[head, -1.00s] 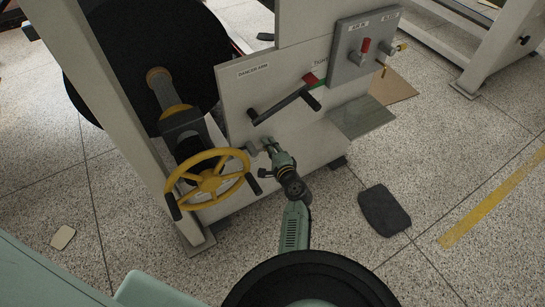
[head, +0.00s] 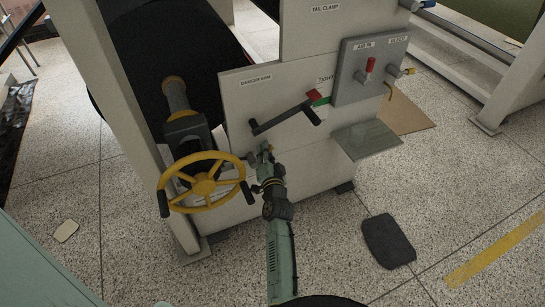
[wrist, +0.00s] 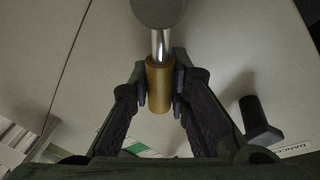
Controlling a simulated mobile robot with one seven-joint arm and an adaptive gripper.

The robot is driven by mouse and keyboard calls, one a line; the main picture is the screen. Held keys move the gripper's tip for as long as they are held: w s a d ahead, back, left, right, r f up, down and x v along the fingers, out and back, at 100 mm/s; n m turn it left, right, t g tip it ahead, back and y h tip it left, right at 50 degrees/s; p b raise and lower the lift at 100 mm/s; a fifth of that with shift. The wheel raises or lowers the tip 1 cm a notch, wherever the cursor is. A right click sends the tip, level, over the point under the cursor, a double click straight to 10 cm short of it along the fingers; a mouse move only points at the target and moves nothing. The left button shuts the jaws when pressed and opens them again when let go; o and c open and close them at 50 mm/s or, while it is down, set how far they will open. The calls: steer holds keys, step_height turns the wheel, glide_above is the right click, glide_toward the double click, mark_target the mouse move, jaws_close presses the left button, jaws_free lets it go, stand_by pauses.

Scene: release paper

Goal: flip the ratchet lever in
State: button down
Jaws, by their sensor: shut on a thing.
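My gripper (wrist: 160,88) is shut on a brass-coloured sleeve (wrist: 158,92), with one finger pad against each side. The sleeve sits on a short silver rod (wrist: 159,45) below a round grey end (wrist: 158,12). No label on this part is readable, so I cannot tell by name that it is the ratchet lever. In the head view my gripper (head: 265,158) is at the lower part of the pale machine panel (head: 238,115), just right of the yellow handwheel (head: 204,187). The part it holds is mostly hidden there.
A grey valve box (head: 350,88) is farther right.

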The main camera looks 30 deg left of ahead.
steer(key=shift+s+a+r+n, duration=0.1)
steer(key=shift+r+n, duration=0.1)
steer(key=shift+n, duration=0.2)
steer(key=shift+r, duration=0.1)
steer(key=c, duration=1.5)
jaws_free()
